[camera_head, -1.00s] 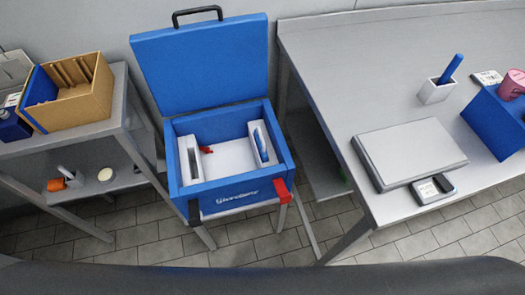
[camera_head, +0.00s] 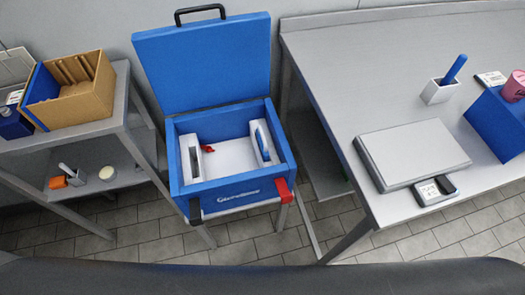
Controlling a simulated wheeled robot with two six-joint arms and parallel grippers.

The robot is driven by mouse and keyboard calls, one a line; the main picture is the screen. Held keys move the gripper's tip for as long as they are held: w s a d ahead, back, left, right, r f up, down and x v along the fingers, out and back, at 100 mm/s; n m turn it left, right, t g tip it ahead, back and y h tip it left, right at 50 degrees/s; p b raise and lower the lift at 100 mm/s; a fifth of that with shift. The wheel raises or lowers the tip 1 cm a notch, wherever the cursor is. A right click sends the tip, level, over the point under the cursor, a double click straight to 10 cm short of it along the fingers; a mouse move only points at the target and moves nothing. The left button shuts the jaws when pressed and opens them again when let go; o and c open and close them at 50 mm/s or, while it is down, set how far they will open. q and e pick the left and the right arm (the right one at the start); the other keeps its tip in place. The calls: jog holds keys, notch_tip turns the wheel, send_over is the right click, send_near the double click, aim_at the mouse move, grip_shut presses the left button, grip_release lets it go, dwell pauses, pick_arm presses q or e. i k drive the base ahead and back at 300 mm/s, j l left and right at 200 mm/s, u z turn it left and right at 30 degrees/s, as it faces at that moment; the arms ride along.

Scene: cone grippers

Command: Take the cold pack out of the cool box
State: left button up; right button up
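The blue cool box (camera_head: 236,194) stands in the middle on a small stand, with its lid (camera_head: 205,65) swung up against the wall. Inside are a white holder at the left wall (camera_head: 191,160) and another white holder at the right wall (camera_head: 257,142). A blue piece (camera_head: 264,140) sits in the right holder; I cannot tell for sure whether it is the cold pack. A small red item (camera_head: 208,149) lies by the left holder. Neither of my grippers is in view.
A steel table on the right carries a scale (camera_head: 411,153), a white holder with a blue handle (camera_head: 440,90) and a blue block (camera_head: 497,121). A shelf on the left holds a cardboard box (camera_head: 72,92). Bare tabletop (camera_head: 350,75) lies behind the scale.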

aim_at(260, 138)
jog(key=j+z, duration=0.4)
jog(key=k+j+z, duration=0.2)
jog(key=z, duration=0.2)
jog(key=k+j+z, duration=0.15)
jog(key=j+z, duration=0.3)
